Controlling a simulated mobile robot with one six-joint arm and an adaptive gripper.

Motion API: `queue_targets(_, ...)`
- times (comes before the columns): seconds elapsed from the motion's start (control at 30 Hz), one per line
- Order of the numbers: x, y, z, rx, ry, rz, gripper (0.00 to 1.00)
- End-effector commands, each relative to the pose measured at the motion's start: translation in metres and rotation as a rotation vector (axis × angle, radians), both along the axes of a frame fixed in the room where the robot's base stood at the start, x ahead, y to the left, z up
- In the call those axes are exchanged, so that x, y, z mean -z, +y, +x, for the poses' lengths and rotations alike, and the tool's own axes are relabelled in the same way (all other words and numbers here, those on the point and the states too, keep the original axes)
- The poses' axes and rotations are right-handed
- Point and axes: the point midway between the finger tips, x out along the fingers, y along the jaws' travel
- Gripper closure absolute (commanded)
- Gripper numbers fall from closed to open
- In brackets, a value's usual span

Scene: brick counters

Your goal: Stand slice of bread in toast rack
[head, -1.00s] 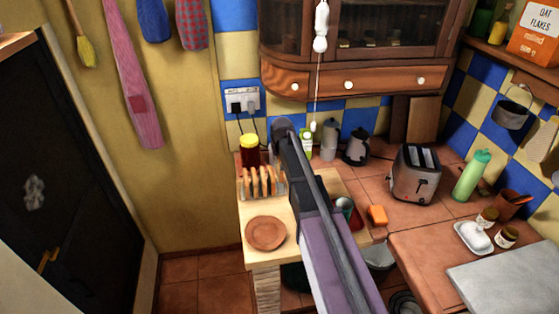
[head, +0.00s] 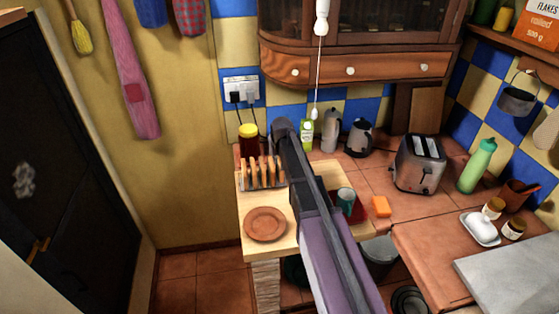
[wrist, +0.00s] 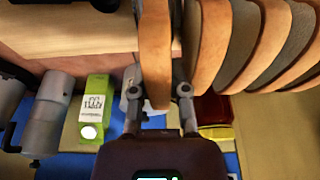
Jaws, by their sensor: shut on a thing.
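My gripper (wrist: 158,90) is shut on a slice of bread (wrist: 155,45), held edge-on just left of the row. I cannot tell whether the slice touches the nearest slab. In the head view my arm hides the gripper and the slice.
A brown plate (head: 265,224) lies in front of the rack. A dark jar with a yellow lid (head: 248,140) stands behind it. A mug (head: 345,198) and an orange block (head: 380,206) are right of my arm. A toaster (head: 418,163) stands farther right. A green carton (head: 306,135) is near the wall.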

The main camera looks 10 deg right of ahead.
Motion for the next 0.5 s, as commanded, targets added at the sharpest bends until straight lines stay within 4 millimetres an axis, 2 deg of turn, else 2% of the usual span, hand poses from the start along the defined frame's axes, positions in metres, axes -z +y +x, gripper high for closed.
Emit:
queue_targets(0.47, 0.0029, 0.0001, 0.0001, 0.0, 0.0, 0.0, 1.0)
queue_targets(0.5, 0.0029, 0.0001, 0.0001, 0.0, 0.0, 0.0, 0.7)
